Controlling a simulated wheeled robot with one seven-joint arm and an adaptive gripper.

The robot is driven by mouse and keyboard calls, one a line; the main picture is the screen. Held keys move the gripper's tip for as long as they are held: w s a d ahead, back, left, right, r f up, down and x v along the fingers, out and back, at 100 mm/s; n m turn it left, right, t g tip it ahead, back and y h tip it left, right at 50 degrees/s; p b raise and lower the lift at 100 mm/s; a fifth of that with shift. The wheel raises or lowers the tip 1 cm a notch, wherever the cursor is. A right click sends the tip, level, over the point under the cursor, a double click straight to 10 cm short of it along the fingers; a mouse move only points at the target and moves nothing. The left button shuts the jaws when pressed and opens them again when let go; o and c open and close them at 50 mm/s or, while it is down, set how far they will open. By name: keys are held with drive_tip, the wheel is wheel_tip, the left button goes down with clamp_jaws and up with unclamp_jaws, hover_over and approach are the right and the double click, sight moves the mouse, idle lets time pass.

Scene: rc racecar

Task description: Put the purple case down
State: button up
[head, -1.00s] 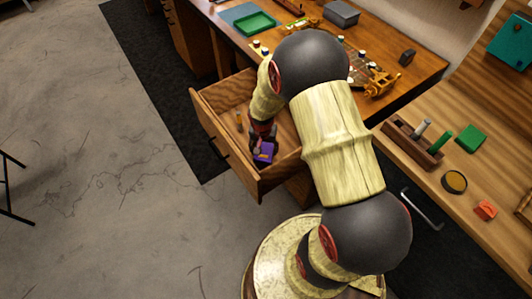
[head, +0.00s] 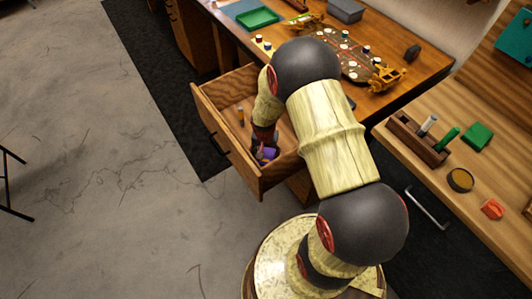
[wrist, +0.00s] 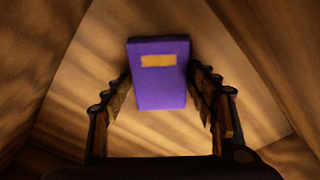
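The purple case (wrist: 160,88) with a yellow-orange label is between the two fingers of my gripper (wrist: 160,80) in the wrist view. The fingertips meet its left and right sides. In the head view the case (head: 268,154) is low inside the open wooden drawer (head: 216,124), near its front right corner. My gripper (head: 261,143) reaches down into the drawer above it, and my arm hides part of both. I cannot tell whether the case touches the drawer floor.
The drawer walls stand close around. The wooden desk (head: 428,62) behind bears a green tray (head: 258,18) and a grey box (head: 346,11). A workbench (head: 462,220) is at right.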

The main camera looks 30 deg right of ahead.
drive_tip(key=shift+o, duration=1.4)
wheel_tip(320, 180, up, 12)
drive_tip(key=s+a+p, duration=0.1)
drive_tip(key=p, duration=0.4)
wheel_tip(320, 180, up, 10)
drive_tip(key=n, duration=0.1)
hover_over(265, 158)
drive_tip(key=a, duration=0.2)
drive_tip(key=s+a+r+n+t, duration=0.1)
drive_tip(key=s+a+r, duration=0.1)
drive_tip(key=r, duration=0.4)
drive_tip(key=s+a+r+n+t, duration=0.1)
drive_tip(key=a+r+n, duration=0.1)
drive_tip(key=r, duration=0.4)
drive_tip(key=s+a+r+n+t, duration=0.1)
drive_tip(key=s+a+r+n, duration=0.1)
drive_tip(key=s+r, duration=0.4)
drive_tip(key=s+a+r+n+t+y, duration=0.1)
drive_tip(key=s+a+r, duration=0.3)
drive_tip(key=s, duration=0.5)
wheel_tip(265, 158, up, 3)
drive_tip(key=shift+a+f+n, duration=0.1)
drive_tip(key=shift+a+n, duration=0.15)
drive_tip(key=shift+n, duration=0.55)
drive_tip(key=shift+w, duration=0.1)
drive_tip(key=shift+c, duration=0.3)
